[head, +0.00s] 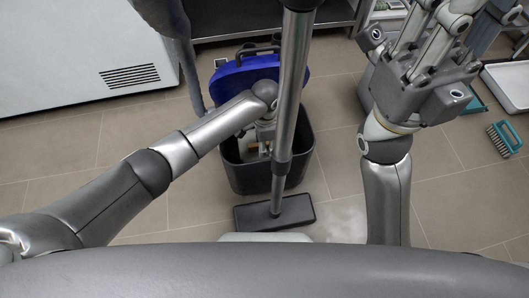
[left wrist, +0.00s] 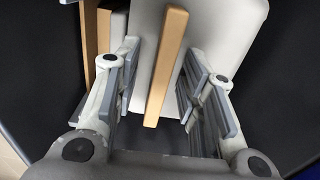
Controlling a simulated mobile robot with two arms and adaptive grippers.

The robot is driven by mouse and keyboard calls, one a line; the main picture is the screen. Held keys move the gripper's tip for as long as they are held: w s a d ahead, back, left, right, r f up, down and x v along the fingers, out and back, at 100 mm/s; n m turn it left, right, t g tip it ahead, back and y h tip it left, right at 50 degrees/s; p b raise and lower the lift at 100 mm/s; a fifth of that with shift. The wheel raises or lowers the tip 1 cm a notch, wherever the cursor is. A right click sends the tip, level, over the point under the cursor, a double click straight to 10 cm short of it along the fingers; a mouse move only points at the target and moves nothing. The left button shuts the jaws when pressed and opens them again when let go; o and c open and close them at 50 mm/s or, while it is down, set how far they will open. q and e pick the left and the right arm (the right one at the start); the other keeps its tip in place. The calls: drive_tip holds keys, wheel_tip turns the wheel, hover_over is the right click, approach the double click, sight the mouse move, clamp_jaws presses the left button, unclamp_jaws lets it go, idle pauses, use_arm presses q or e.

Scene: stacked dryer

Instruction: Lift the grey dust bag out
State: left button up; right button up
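The grey dust bag (left wrist: 228,30) shows in the left wrist view as a pale panel with a raised tan strip (left wrist: 170,45) along it. It sits inside a dark, open-topped tub (head: 237,178) with a raised blue lid (head: 232,76). My left gripper (head: 264,142) reaches down into the tub. In the left wrist view its fingers (left wrist: 162,72) stand apart, one on each side of the tan strip, with visible gaps. In the head view the bag is mostly hidden by my gripper and a pole. My right gripper (head: 432,35) is raised at the upper right, fingers apart and empty.
A metal pole (head: 291,95) with a flat floor head (head: 275,212) stands in front of the tub. A white cabinet (head: 70,55) is at the left. Tiled floor is clear between.

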use_arm(q)
clamp_jaws()
idle(0.4)
drive_tip(key=shift+r, duration=0.1)
